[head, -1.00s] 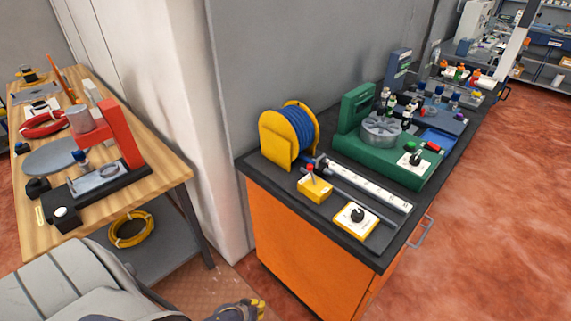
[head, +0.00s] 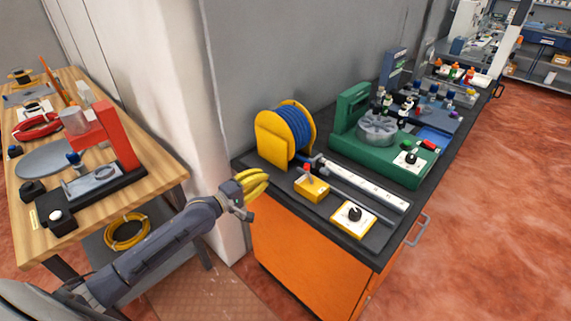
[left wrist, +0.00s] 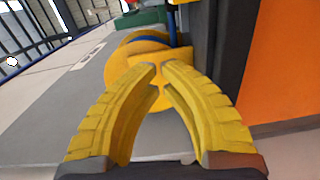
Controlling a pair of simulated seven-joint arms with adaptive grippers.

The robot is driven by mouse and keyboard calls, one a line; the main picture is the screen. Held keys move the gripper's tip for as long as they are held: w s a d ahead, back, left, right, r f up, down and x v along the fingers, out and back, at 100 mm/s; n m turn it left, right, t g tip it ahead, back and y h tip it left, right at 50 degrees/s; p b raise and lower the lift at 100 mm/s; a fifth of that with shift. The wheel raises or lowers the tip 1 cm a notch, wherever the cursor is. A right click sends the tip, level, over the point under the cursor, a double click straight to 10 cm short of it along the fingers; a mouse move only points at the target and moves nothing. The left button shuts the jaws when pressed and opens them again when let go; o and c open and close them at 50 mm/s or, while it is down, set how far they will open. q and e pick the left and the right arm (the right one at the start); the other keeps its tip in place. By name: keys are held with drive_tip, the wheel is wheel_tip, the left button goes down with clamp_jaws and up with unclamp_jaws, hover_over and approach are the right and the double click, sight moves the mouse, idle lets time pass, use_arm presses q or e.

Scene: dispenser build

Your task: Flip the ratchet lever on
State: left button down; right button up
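A small yellow box (head: 312,190) with a short red-tipped lever (head: 307,168) stands near the front left edge of the dark bench; I take this to be the ratchet lever. My left gripper (head: 266,182) is at the bench's left front corner, left of the box and apart from it. In the left wrist view its yellow fingers (left wrist: 158,68) curve inward with their tips almost together and nothing held. Yellow shapes lie beyond the tips there; the lever is not clear in that view. My right gripper is in neither view.
A yellow reel of blue hose (head: 290,130) stands behind the box. A white-faced yellow block with a black knob (head: 354,218) sits to its right, with a ruled bar (head: 365,185) behind. A green machine (head: 375,160) stands farther back. A wooden table (head: 165,170) is at left.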

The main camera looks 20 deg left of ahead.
sight(309, 175)
use_arm(q)
drive_tip(key=r, duration=0.2)
drive_tip(key=shift+s+d+r, duration=0.15)
drive_tip(key=shift+s+r, duration=0.15)
drive_tip(key=shift+r, duration=0.1)
drive_tip(key=shift+w, duration=0.15)
drive_tip(key=x, duration=0.9)
drive_tip(key=shift+w+d+r, duration=0.2)
drive_tip(key=shift+w+d, duration=0.05)
drive_tip(key=shift+w, duration=0.05)
drive_tip(key=shift+s+d+f, duration=0.1)
drive_tip(key=shift+s+d, duration=0.1)
drive_tip(key=shift+d, duration=0.7)
drive_tip(key=shift+s+d, duration=0.25)
drive_tip(key=shift+d, duration=0.8)
drive_tip(key=shift+s+d+r, duration=0.1)
drive_tip(key=shift+d+r, duration=0.1)
drive_tip(key=shift+r, duration=0.1)
